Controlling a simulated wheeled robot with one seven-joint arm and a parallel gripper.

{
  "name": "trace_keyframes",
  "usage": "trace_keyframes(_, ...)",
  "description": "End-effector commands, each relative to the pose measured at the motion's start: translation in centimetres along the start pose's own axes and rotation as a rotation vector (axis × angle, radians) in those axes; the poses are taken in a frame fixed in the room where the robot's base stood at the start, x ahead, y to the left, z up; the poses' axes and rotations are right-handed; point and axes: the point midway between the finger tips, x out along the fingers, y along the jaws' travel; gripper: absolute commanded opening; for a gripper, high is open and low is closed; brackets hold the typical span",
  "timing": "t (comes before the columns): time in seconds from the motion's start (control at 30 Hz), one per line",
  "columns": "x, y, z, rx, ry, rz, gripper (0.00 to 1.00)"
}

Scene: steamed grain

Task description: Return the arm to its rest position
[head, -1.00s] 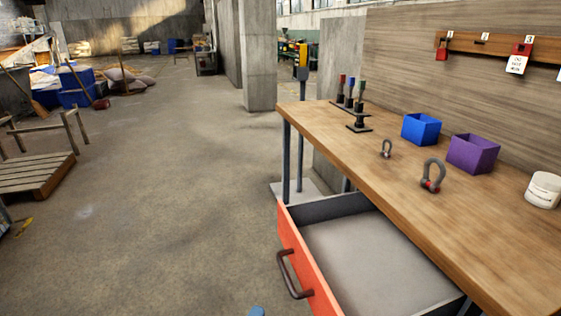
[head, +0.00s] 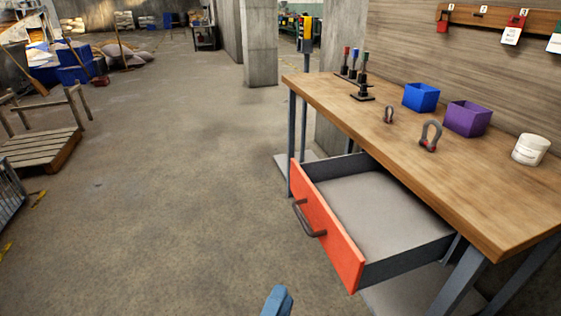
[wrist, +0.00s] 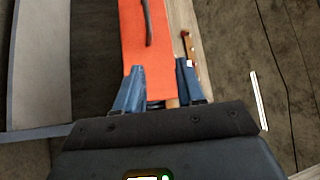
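My gripper (wrist: 156,70) shows two blue fingers spread apart in the wrist view, with nothing seen held between them. In the head view only a blue piece of my gripper (head: 278,300) shows at the bottom edge, left of the workbench and below the open drawer. The orange-red drawer front (wrist: 146,62) lies beyond the fingers in the wrist view. In the head view the drawer (head: 330,228) is pulled out and looks empty, with its dark handle (head: 308,219) facing the floor area. Most of my arm is out of sight.
The wooden workbench (head: 465,195) holds two shackles, a blue bin (head: 421,97), a purple bin (head: 467,119), a white tub (head: 530,150) and a small stand. A wooden pallet (head: 40,150) lies at left. The floor between is clear.

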Motion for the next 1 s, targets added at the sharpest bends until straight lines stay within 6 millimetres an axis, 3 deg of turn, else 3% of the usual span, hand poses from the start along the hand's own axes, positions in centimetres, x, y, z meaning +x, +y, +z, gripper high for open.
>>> trace_keyframes(0.27, -0.4, 1.1, -6.2, -0.102, -0.054, -0.083, 0.38)
trace_keyframes(0.47, -2.4, 1.1, -13.4, -0.256, -0.131, -0.166, 0.38)
trace_keyframes(0.7, -6.5, -0.6, -21.1, -0.494, -0.244, -0.229, 0.38)
trace_keyframes(1.0, -12.6, -4.2, -28.7, -0.836, -0.405, -0.216, 0.38)
